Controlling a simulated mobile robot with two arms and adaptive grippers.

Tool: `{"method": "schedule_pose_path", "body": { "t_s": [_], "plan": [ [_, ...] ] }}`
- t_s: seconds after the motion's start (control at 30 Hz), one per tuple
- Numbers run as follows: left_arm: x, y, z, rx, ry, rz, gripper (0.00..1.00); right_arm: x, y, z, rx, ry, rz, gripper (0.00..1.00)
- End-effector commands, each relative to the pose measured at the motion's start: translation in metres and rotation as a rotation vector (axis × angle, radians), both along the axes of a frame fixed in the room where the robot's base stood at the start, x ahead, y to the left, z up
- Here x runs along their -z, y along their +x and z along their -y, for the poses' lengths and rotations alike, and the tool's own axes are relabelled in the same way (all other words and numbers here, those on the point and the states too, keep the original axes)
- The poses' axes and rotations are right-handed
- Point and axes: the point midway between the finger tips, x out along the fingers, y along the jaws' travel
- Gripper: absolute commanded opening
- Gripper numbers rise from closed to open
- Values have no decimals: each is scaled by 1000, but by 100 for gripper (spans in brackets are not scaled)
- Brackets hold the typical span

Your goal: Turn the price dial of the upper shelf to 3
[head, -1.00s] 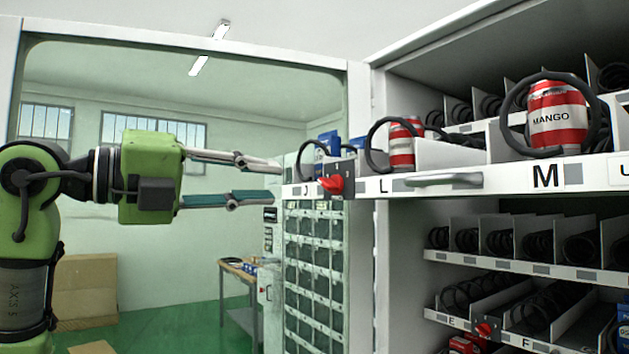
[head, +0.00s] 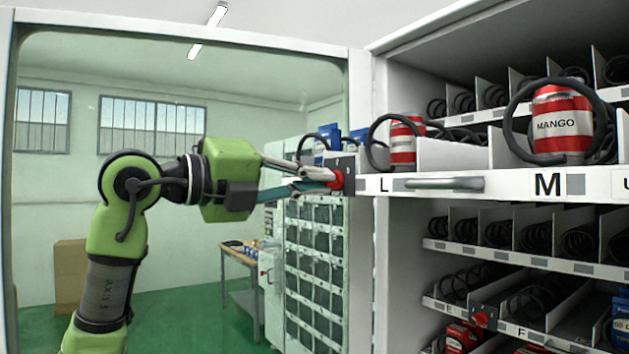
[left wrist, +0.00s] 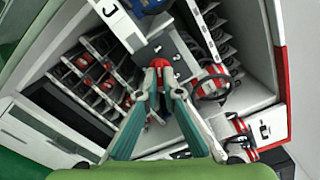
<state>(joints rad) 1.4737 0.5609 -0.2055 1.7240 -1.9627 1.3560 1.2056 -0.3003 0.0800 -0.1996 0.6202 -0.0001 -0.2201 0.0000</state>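The red price dial (head: 338,180) of the upper shelf sits on a dark plate (head: 345,165) at the left end of the shelf's white front rail, beside the label L. My left gripper (head: 332,178) reaches in from the left, and its two fingers have come together at the dial. In the left wrist view the fingertips (left wrist: 160,70) close in on the dial, with a little red showing between them. The fingers hide most of the dial, and I cannot read which number it points to. My right gripper is not in view.
The upper shelf rail bears a grey handle (head: 438,184). A mango can (head: 560,122) and a red-and-white can (head: 403,145) stand in spirals behind it. A second red dial (head: 482,318) is on a lower shelf. A clear panel is behind my left arm.

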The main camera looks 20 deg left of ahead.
Motion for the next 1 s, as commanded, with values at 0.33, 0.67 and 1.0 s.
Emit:
{"method": "schedule_pose_path", "body": {
  "t_s": [0.33,0.67,1.0],
  "plan": [
    [0,0,-1,-2,12,6,0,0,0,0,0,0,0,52],
    [0,0,-2,-3,135,102,0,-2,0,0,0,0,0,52],
    [1,1,-2,-4,381,293,0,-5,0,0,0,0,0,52]
  ]
}}
